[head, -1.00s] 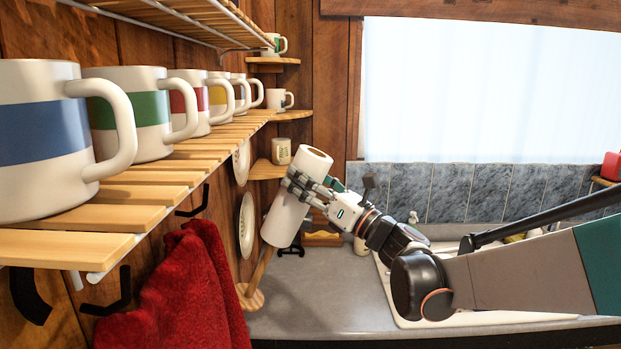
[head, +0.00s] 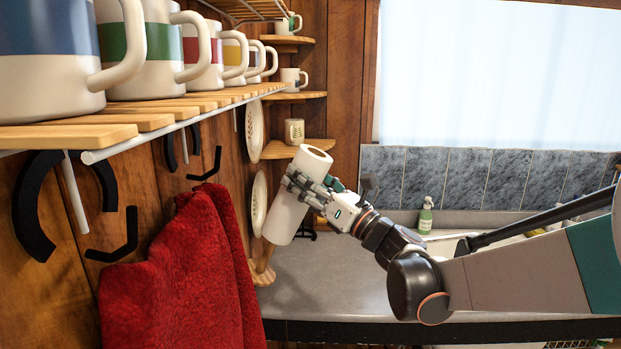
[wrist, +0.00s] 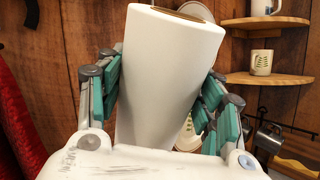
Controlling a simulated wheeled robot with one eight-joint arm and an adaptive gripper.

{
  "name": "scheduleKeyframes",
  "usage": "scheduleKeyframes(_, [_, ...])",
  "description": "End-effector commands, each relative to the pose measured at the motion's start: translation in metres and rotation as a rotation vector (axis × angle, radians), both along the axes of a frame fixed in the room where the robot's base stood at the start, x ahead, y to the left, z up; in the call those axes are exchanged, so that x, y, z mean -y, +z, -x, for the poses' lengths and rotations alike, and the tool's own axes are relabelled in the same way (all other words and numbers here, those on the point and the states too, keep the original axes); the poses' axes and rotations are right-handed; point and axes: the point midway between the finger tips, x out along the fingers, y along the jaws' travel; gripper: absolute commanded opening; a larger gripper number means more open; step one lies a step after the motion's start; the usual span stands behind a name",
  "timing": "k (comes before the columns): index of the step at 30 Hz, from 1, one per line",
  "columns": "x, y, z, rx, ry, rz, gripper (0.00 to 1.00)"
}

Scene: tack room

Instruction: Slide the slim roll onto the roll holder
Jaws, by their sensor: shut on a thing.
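The slim roll (head: 286,214) is a white paper roll with a brown core, tilted with its top leaning right. My gripper (head: 310,190) is shut around its upper part. In the wrist view the roll (wrist: 168,75) stands between the teal finger pads of my gripper (wrist: 160,92). The roll holder (head: 263,276) is a wooden base with a post, on the counter by the left wall. The roll's lower end is over the post in the head view and hides its upper part. I cannot tell whether the post is inside the core or behind the roll.
A slatted shelf (head: 190,108) with several striped mugs runs along the left wall above. A red towel (head: 190,270) hangs below black hooks. Wooden corner shelves (head: 300,150) stand behind the roll. The grey counter (head: 340,285) is clear right of the holder.

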Motion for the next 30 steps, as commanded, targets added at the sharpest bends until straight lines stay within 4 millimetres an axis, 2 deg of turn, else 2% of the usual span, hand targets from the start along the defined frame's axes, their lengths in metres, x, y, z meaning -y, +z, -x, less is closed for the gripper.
scheduleKeyframes(30, [-0.031, -0.069, -0.001, -0.001, 0.000, -0.001, 0.23])
